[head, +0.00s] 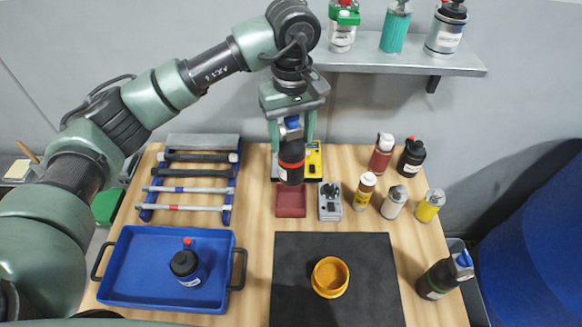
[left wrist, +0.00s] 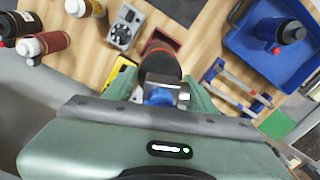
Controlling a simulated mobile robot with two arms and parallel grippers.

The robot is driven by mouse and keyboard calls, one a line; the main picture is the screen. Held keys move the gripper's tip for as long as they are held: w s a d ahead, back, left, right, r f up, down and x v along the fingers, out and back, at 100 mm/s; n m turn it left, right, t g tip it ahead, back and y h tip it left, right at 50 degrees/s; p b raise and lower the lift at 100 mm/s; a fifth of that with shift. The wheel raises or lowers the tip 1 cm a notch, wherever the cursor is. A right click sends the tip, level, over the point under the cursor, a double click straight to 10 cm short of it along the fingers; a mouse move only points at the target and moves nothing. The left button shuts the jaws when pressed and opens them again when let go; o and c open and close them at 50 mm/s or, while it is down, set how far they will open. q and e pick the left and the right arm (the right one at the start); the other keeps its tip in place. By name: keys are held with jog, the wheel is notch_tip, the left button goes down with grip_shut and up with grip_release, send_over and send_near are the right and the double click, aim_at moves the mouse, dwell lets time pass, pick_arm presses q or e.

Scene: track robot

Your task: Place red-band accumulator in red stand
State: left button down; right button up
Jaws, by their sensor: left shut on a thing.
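The red-band accumulator (head: 291,172) is a dark cylinder with a red band and a blue top. My left gripper (head: 290,122) is shut on its upper end and holds it upright in the air. The red stand (head: 291,203) is a small red square block on the wooden table, just below the accumulator in the head view. In the left wrist view the accumulator (left wrist: 160,64) hangs under the gripper (left wrist: 160,92) and partly covers the red stand (left wrist: 163,38). A gap between accumulator and stand is not clear. My right gripper is not in view.
A grey gauge block (head: 330,204) stands right of the stand, a yellow device (head: 314,165) behind. Left are a rack of rods (head: 190,190) and a blue tray (head: 130,285) holding a dark bottle. Several bottles stand right. A black mat (head: 375,270) carries an orange ring (head: 330,277).

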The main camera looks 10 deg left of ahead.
aim_at(291, 170)
pick_arm(q)
jog(key=f+p, duration=0.1)
jog(key=f, duration=0.5)
jog(key=shift+w+a+f+p, duration=0.1)
jog(key=shift+a+f+p, duration=0.1)
jog(key=shift+f+p, duration=0.15)
jog(key=shift+d+f, duration=0.1)
jog(key=shift+f, duration=0.3)
jog(key=shift+f+p, duration=0.3)
jog(key=shift+f, duration=0.05)
notch_tip(291, 170, down, 3)
jog(key=shift+f+p, duration=0.1)
jog(key=shift+p, duration=0.45)
jog(key=shift+f, duration=0.1)
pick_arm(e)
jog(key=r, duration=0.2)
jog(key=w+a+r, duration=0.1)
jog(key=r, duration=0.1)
